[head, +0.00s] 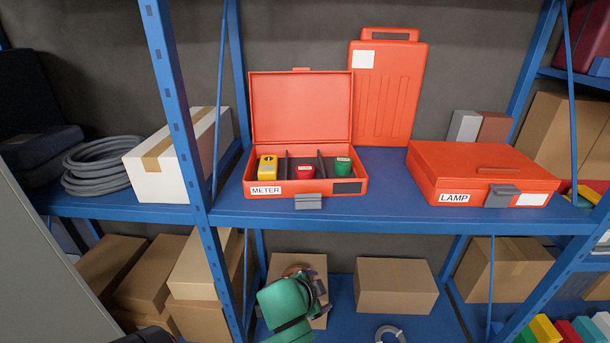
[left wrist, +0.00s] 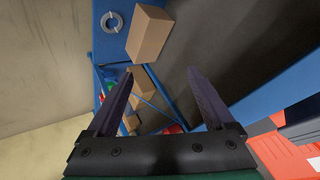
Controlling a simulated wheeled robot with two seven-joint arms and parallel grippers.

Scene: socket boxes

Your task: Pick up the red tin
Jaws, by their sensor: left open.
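In the head view the red tin (head: 303,172) sits in the middle compartment of the open orange METER case (head: 301,106). My right gripper is not in view.
A closed orange LAMP case (head: 484,174) lies to the right on the blue shelf (head: 375,205). Another orange case (head: 388,95) stands upright behind. A blue post (head: 178,105) and white carton (head: 180,155) are left. The METER case's raised lid stands behind its compartments.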

